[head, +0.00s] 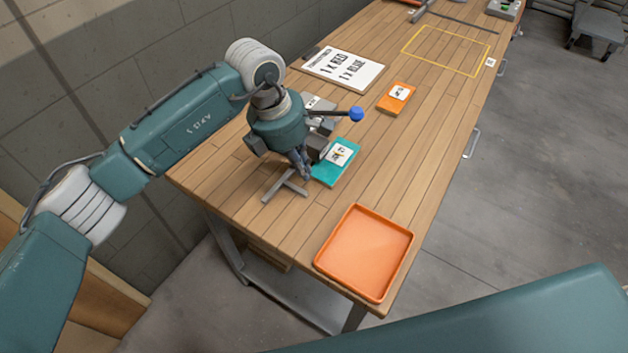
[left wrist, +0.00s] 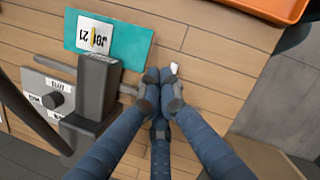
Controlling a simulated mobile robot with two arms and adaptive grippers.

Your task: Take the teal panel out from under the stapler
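The teal panel (head: 331,174) lies flat on the table with a white label on top. It also shows in the left wrist view (left wrist: 146,46). The stapler (head: 318,146) is a grey and dark machine with a blue-knobbed lever; its dark block (left wrist: 97,88) overlaps one long edge of the panel in the left wrist view. How far the panel reaches beneath is hidden. My left gripper (left wrist: 160,77) has its fingertips together beside the stapler, apart from the panel, with nothing visible between them. My right gripper is out of view.
An orange tray (head: 318,262) stands at the near table corner. An orange panel (head: 404,92) and a printed sheet (head: 362,75) lie farther back, before a yellow outline (head: 440,70). A grey T-shaped piece (head: 272,193) shows near my left gripper. Table right of the teal panel is clear.

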